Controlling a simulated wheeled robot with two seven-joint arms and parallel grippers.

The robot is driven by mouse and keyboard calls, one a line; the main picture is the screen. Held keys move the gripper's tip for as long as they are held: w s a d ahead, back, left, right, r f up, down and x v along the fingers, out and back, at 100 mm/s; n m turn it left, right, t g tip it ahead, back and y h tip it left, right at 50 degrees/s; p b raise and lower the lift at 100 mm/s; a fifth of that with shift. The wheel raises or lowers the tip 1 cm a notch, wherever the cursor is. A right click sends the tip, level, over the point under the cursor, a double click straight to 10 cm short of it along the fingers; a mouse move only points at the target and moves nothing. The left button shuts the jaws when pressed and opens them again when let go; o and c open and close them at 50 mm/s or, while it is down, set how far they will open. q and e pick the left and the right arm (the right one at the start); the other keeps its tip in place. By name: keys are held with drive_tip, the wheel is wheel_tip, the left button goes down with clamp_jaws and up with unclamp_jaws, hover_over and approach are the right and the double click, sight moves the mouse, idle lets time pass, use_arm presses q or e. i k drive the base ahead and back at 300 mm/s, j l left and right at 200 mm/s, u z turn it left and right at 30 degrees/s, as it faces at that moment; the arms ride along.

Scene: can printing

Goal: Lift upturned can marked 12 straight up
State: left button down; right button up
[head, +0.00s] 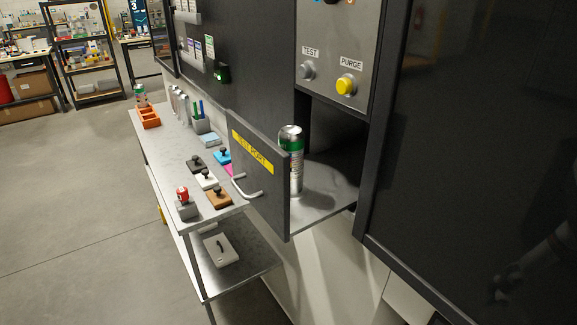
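A silver can (295,177) with a green band near its top stands upright on the grey floor of the open test port compartment. Its left side is partly hidden behind the open door labelled TEST PORT (253,150). I cannot read a number on it, and its upper end is too small to tell whether it is upturned. Another can (141,96), whitish with green, stands at the far end of the steel table. Neither gripper is in view, and nothing is seen holding the cans.
The steel table (165,148) carries an orange tray (149,117), several dark-handled stamps and a red-topped item (183,194). The door handle (246,190) sticks out over the table. TEST (308,69) and PURGE (346,86) buttons sit above the compartment. A dark panel is at right.

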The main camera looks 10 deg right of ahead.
sight(291, 138)
drive_tip(key=j, duration=0.55)
drive_tip(key=k+j, duration=0.1)
drive_tip(key=j, duration=0.45)
drive_tip(key=j+z, duration=0.1)
drive_tip(key=j, duration=0.45)
drive_tip(key=k, duration=0.05)
